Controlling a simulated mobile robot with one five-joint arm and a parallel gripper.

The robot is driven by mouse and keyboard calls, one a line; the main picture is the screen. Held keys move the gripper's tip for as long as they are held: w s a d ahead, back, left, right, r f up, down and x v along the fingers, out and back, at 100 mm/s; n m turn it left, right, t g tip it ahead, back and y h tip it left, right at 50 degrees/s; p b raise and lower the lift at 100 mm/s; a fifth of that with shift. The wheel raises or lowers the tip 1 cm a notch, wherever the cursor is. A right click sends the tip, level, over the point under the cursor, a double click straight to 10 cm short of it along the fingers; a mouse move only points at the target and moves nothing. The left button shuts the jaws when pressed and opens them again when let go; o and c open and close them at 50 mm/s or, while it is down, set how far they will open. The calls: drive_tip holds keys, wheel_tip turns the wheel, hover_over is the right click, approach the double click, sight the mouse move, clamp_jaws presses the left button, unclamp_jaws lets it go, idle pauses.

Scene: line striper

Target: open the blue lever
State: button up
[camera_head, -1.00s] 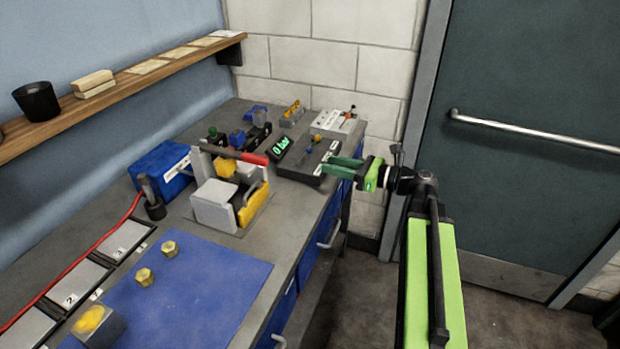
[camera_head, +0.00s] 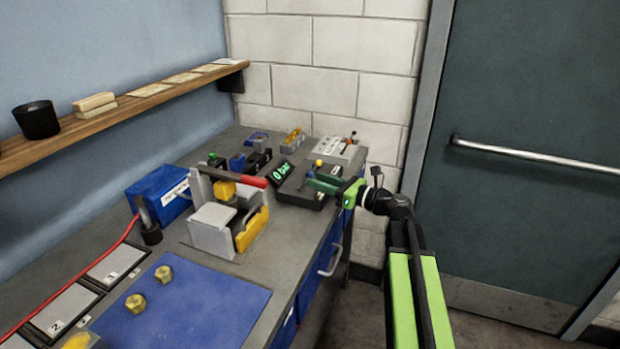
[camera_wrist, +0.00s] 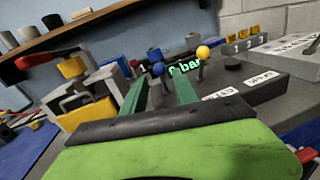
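The blue lever has a round blue knob (camera_head: 311,173) and stands on a dark control box (camera_head: 292,190). In the wrist view the blue knob (camera_wrist: 158,69) shows between and just beyond my two green fingers, on a thin upright stem. My gripper (camera_head: 318,182) is at the box's right side, low over its top, with its fingers apart; they also show apart in the wrist view (camera_wrist: 161,86). Whether a finger touches the lever I cannot tell. A yellow-knobbed lever (camera_wrist: 203,52) stands just right of it in the wrist view. A green display (camera_head: 283,171) on the box reads 0 bar.
A grey and yellow clamp fixture with a red handle (camera_head: 255,181) stands left of the box. A pale box with small levers (camera_head: 336,149) sits behind it. The blue mat (camera_head: 200,310) holds brass nuts. The door (camera_head: 530,110) is at right.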

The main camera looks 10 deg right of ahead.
sight(308, 177)
drive_tip(key=x, duration=0.4)
drive_tip(key=shift+w+a, duration=0.15)
drive_tip(key=shift+w, duration=0.05)
clamp_jaws()
drive_tip(key=shift+s+f, duration=0.1)
idle(1.1)
